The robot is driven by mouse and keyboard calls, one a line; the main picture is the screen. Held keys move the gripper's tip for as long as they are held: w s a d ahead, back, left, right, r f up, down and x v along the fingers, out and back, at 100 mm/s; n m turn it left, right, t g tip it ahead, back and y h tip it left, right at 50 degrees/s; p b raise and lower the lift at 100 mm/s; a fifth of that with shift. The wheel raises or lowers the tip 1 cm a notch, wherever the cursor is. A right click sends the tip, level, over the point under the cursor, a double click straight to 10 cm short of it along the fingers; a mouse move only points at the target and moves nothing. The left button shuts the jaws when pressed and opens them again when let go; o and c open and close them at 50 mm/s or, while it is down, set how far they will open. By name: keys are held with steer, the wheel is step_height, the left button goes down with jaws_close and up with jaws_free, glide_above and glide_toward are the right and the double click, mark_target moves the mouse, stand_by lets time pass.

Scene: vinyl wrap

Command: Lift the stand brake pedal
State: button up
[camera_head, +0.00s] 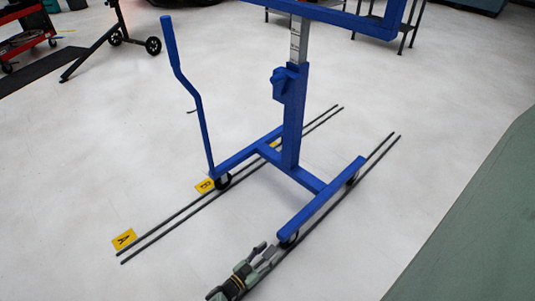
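The blue stand (291,120) is upright on the floor, with a low H-shaped base on small dark wheels. A long bent blue lever (190,85) rises from the base's left end. I cannot make out with certainty which part is the brake pedal. A dark wheel (288,241) sits under the near end of the base's right beam. My gripper (267,250) is low at the bottom centre, just left of that wheel. Its fingers point up the picture towards the base. Whether they touch anything, and how far apart they are, is too small to tell.
Two pairs of dark floor rails (180,215) run diagonally under the stand. Yellow markers A (124,239) and B (205,186) lie along the left pair. A large green-grey surface (475,235) fills the lower right.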

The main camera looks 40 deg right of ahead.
jaws_close()
steer(key=r+y+p, duration=0.1)
steer(key=p, duration=0.2)
steer(key=shift+r, duration=0.1)
steer(key=y+p, duration=0.1)
steer(key=p, duration=0.2)
steer(key=shift+a+r, duration=0.1)
steer(key=shift+r, duration=0.3)
steer(key=y+p, duration=0.1)
steer(key=p, duration=0.1)
steer(key=y+p, duration=0.1)
steer(key=p, duration=0.2)
steer(key=shift+r+y, duration=0.3)
steer(key=shift+y, duration=0.1)
steer(key=shift+y+p, duration=0.5)
steer(key=shift+p, duration=0.65)
steer(key=shift+f, duration=0.1)
steer(key=shift+o, duration=0.2)
jaws_free()
